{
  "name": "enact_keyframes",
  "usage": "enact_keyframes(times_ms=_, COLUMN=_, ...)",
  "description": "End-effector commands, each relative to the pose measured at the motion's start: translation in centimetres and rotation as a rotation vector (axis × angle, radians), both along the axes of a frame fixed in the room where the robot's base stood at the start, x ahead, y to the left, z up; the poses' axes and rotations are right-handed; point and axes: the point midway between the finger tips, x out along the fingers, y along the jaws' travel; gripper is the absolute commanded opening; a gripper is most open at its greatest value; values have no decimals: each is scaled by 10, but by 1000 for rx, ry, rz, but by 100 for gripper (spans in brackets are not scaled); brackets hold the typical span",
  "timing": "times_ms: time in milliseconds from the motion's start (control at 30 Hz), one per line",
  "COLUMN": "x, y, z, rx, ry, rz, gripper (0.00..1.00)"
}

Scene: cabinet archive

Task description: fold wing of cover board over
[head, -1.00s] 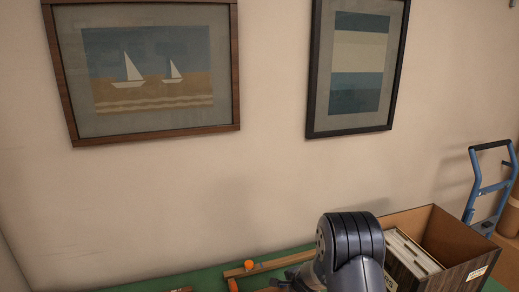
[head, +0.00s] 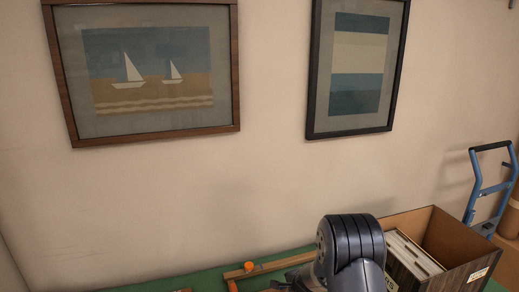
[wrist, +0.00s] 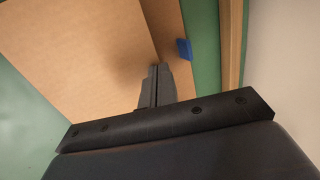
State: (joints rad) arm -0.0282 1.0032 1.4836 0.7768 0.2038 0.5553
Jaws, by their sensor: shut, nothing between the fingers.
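The cover board (wrist: 75,45) is a brown sheet lying on the green table top in the wrist view. A line divides its broad part from a narrower strip, the wing (wrist: 162,25), on the right. My gripper (wrist: 158,70) is shut with nothing between its fingers. Its tips appear over the board close to that line; whether they touch it I cannot tell. A small blue piece (wrist: 184,49) sits at the wing's right edge. In the head view my arm hides most of the work area, and the board is not clearly seen.
A wooden rail (wrist: 232,50) runs along the table edge by the wall; an orange knob (head: 249,266) stands on it. A box of files (head: 452,250) is right of my arm. A blue hand truck (head: 487,185) stands farther right. Two framed pictures hang above.

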Motion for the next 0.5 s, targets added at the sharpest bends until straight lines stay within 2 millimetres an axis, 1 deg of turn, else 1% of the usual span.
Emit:
enact_keyframes(times_ms=33, x=0, y=0, z=13, rx=0, ry=-1, rz=0, gripper=0)
enact_keyframes(times_ms=400, x=0, y=0, z=58, rx=0, ry=-1, rz=0, gripper=0)
enact_keyframes(times_ms=500, x=0, y=0, z=66, rx=1, ry=-1, rz=-1, gripper=0)
